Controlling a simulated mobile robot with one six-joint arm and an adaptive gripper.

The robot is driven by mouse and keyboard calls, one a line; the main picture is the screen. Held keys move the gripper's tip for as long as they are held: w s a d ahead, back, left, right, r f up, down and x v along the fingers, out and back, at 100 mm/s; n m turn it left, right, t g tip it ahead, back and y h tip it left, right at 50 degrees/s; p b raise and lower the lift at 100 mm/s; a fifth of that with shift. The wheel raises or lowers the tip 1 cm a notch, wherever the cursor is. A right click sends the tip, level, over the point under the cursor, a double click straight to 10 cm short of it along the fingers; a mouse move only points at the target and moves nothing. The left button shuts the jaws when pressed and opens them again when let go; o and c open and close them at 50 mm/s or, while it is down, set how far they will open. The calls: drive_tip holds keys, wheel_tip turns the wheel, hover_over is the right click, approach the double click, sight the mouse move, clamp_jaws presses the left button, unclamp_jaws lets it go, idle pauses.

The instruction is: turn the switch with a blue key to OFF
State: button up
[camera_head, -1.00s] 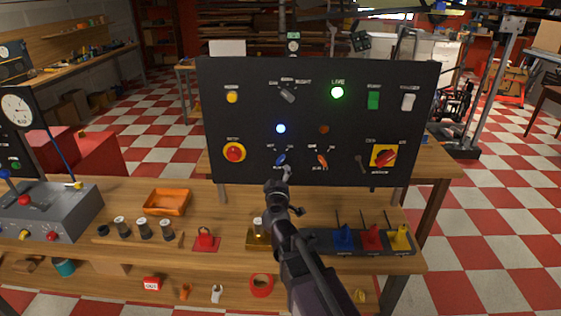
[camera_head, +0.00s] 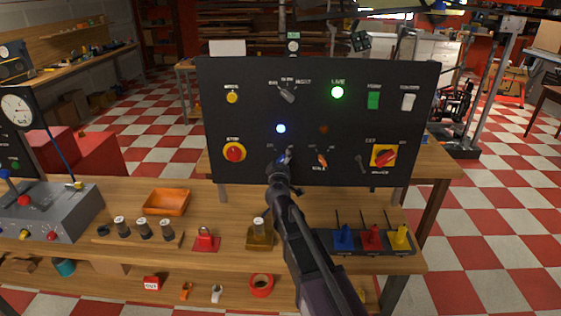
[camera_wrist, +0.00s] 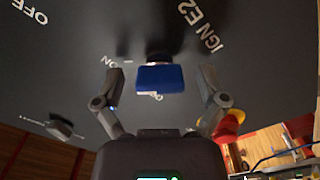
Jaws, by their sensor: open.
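The switch with the blue key (camera_wrist: 160,77) sits on the black panel. In the wrist view the key lies between the two open fingers of my gripper (camera_wrist: 160,92), with a gap on each side. In the head view my gripper (camera_head: 283,158) is at the panel's lower middle and covers most of the blue key. A blue lamp (camera_head: 281,128) above it is lit.
The black panel (camera_head: 260,75) also holds an orange-red key switch (camera_head: 321,159) just right, a red push button (camera_head: 234,152), a red-and-yellow rotary switch (camera_head: 384,155) and a lit green lamp (camera_head: 337,92).

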drive_tip(key=c, duration=1.2)
drive_tip(key=shift+o, duration=0.2)
drive_tip(key=shift+n, duration=0.5)
drive_tip(key=n, duration=0.2)
drive_tip(key=shift+n, duration=0.4)
drive_tip(key=n, duration=0.4)
drive_tip(key=shift+n, duration=0.3)
drive_tip(key=n, duration=0.3)
drive_tip(key=shift+w+n, duration=0.1)
drive_tip(key=shift+n, duration=2.2)
